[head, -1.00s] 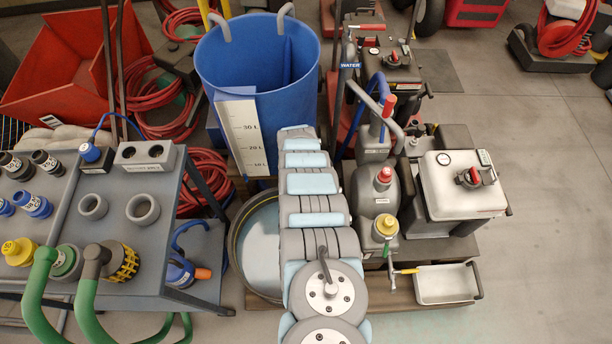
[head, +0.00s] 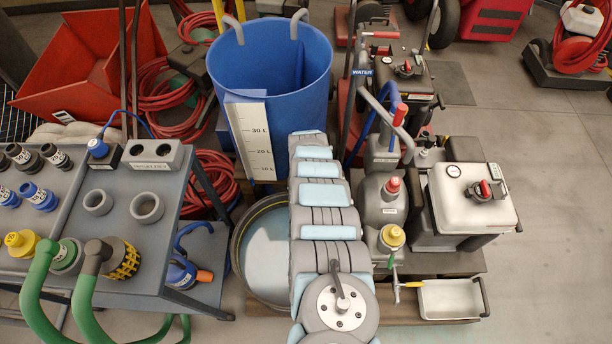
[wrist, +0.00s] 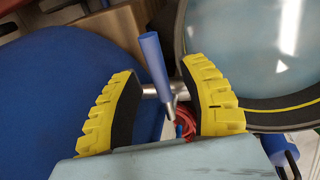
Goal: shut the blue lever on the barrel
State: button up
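The blue barrel (head: 290,70) stands upright behind my arm in the head view, with a white litre scale (head: 252,135) on its front. Its blue side (wrist: 60,100) fills the left of the wrist view. The blue lever (wrist: 151,57) shows in the wrist view, on a metal tap stem (wrist: 150,91). My gripper (wrist: 160,72) is open, its two yellow-and-black fingers on either side of the lever and stem. I see no clear contact with either finger. In the head view my arm hides the gripper and lever.
A round tub (head: 243,268) of pale liquid sits below the barrel; its rim also shows in the wrist view (wrist: 270,115). A grey cart (head: 120,220) with hoses and couplings stands left. Grey tanks (head: 380,200) stand close at the right. Open floor lies far right.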

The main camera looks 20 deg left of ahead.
jog(key=shift+r, duration=0.15)
jog(key=shift+a+r, duration=0.1)
jog(key=shift+r, duration=0.55)
notch_tip(320, 180, up, 10)
jog(key=s+d, duration=0.1)
jog(key=s, duration=0.1)
jog(key=shift+r, duration=0.15)
dwell(0.4)
jog(key=shift+s, duration=0.1)
dwell(0.5)
